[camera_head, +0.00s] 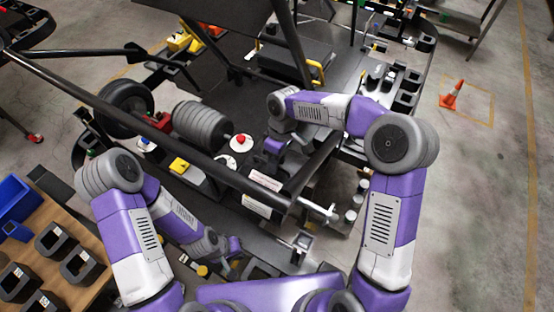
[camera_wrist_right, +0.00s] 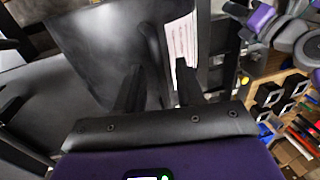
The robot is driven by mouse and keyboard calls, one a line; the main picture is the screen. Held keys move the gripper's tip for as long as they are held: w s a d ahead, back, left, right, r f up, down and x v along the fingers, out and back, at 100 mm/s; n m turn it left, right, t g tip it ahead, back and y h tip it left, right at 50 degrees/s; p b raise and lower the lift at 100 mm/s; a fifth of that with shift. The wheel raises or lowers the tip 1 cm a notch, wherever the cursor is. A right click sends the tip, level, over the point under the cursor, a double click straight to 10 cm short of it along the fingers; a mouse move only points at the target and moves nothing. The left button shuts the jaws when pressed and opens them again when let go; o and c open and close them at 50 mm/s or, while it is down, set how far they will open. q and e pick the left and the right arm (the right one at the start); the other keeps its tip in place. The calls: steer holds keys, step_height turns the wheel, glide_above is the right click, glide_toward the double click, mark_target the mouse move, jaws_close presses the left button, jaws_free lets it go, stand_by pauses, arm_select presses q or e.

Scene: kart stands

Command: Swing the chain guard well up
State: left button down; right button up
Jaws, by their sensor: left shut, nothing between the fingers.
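A broad dark curved panel (camera_wrist_right: 115,45), which looks like the chain guard, fills the upper middle of the right wrist view. I cannot tell how far it is raised, and I cannot single it out in the head view. My right gripper (camera_wrist_right: 158,72) has its two black fingers apart in front of the panel, with a panel edge showing in the gap; contact is unclear. In the head view, the right arm's purple wrist (camera_head: 276,146) is over the kart's middle, its fingers hidden. My left gripper (camera_head: 236,262) is shut and empty, low at the kart's near side.
Black kart frame tubes (camera_head: 130,110) cross between the arms. A grey ribbed cylinder (camera_head: 200,125) and a wheel (camera_head: 124,108) lie left of the right gripper. A wooden table (camera_head: 62,225) with black holders and blue bins stands left.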

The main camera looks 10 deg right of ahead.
steer(key=shift+c, duration=0.5)
jaws_close()
